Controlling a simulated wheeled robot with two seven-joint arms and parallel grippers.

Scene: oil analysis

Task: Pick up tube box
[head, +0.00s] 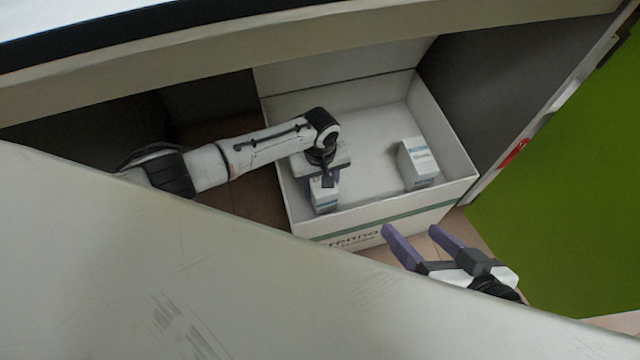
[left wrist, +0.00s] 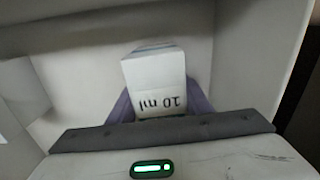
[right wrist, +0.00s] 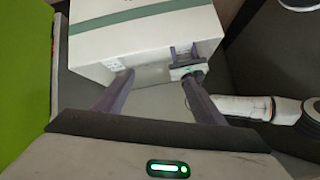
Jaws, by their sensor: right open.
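A small white tube box marked "10 ml" (left wrist: 155,85) stands in a large open white box (head: 450,140); it also shows in the head view (head: 325,197). My left gripper (head: 322,172) reaches down over it from the left. In the left wrist view its purple fingers flank the tube box, one on each side; whether they press on it I cannot tell. A second small white tube box (head: 418,163) stands apart at the right inside the large box. My right gripper (head: 422,238) is open and empty, outside the large box's near wall.
The large box stands inside a dark recess under a pale overhanging edge (head: 300,108). A broad pale panel (head: 180,270) blocks the lower left of the head view. The large box's floor (head: 370,150) is clear between the two tube boxes.

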